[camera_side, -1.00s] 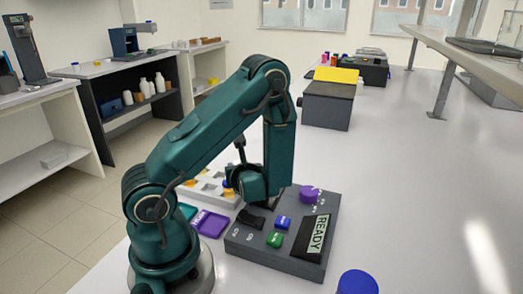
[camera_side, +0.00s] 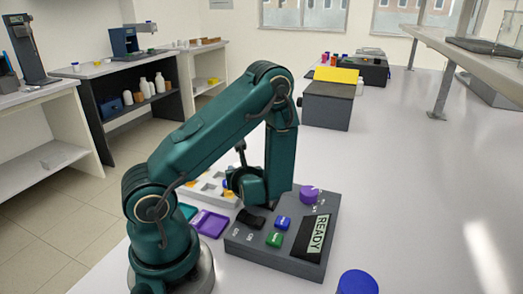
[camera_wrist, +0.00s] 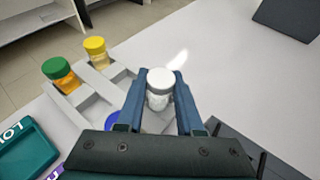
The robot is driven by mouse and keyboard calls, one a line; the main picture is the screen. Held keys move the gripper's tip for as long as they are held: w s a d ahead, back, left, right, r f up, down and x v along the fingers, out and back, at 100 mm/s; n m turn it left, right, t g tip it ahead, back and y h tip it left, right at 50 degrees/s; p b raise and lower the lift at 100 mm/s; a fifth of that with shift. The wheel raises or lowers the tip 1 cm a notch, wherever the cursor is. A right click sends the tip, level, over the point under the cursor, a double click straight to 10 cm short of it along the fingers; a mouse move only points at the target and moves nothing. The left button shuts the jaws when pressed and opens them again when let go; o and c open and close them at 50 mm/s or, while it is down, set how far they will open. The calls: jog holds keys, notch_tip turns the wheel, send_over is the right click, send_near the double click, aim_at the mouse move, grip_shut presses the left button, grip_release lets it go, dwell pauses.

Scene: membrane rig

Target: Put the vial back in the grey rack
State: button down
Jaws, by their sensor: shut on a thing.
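My gripper (camera_wrist: 160,86) is shut on a vial (camera_wrist: 159,93) with a white cap and a clear, pale body, held upright between the two blue fingers in the wrist view. The light grey rack (camera_wrist: 97,83) lies beside and below it to the left. A green-capped vial (camera_wrist: 60,74) and a yellow-capped vial (camera_wrist: 95,50) with amber contents stand in the rack, and a blue cap (camera_wrist: 113,119) shows close to my gripper. In the side view the rack (camera_side: 226,201) is partly behind my arm, and the held vial is hidden. Whether its base touches the rack cannot be seen.
A dark grey control box (camera_side: 262,243) with buttons, a purple knob (camera_side: 309,195) and a READY display stands in front of my gripper. A purple tray (camera_side: 210,223) and a teal tray (camera_wrist: 22,147) lie near the rack. A blue-topped object (camera_side: 357,283) is at the front.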

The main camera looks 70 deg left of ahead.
jog(key=shift+f, duration=0.15)
jog(key=shift+c, duration=2.3)
grip_release()
jog(key=shift+s, duration=0.1)
jog(key=shift+r, duration=3.05)
